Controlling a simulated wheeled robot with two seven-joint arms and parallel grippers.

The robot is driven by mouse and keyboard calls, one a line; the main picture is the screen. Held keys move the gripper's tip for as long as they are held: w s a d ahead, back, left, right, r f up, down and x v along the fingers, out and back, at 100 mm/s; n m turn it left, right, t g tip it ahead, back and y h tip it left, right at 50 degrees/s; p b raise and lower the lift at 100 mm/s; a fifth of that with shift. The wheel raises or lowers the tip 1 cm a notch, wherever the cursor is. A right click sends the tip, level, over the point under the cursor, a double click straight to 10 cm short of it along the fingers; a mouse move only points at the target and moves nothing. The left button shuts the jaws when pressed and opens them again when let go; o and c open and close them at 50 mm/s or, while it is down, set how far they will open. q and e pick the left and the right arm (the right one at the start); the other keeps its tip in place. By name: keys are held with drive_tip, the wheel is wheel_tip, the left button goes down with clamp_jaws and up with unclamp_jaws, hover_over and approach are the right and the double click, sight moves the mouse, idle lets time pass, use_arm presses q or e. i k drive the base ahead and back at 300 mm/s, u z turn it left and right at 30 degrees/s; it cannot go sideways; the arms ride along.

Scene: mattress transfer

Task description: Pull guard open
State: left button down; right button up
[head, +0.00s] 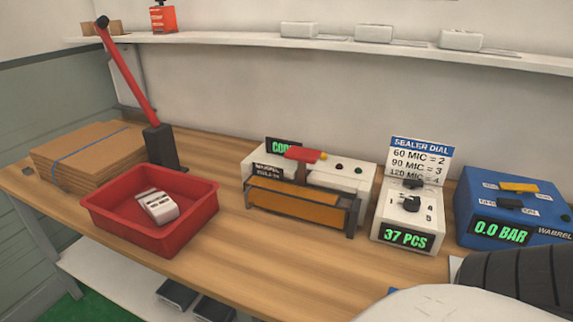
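An orange panel in a dark frame (300,204), which looks like the guard, stands upright across the front of a white machine (348,168) at the middle of the bench. A red handle with a yellow tip (305,155) sticks out above the panel. A green-lit display (283,147) stands behind it, its text partly hidden by the red handle. Neither of my grippers is in view. A dark ribbed part and a pale rounded part at the bottom right look like my own arm, and nothing of mine touches the guard.
A red tray (199,217) holding a white device (157,206) sits left of the machine. Behind it are a red lever (128,75) and stacked cardboard (84,152). A dial box (407,222) and a blue box (513,212) stand right. Bench in front is clear.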

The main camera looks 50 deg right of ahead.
sight(321, 215)
drive_tip(key=u, duration=0.8)
drive_tip(key=i, duration=0.95)
drive_tip(key=z, duration=3.1)
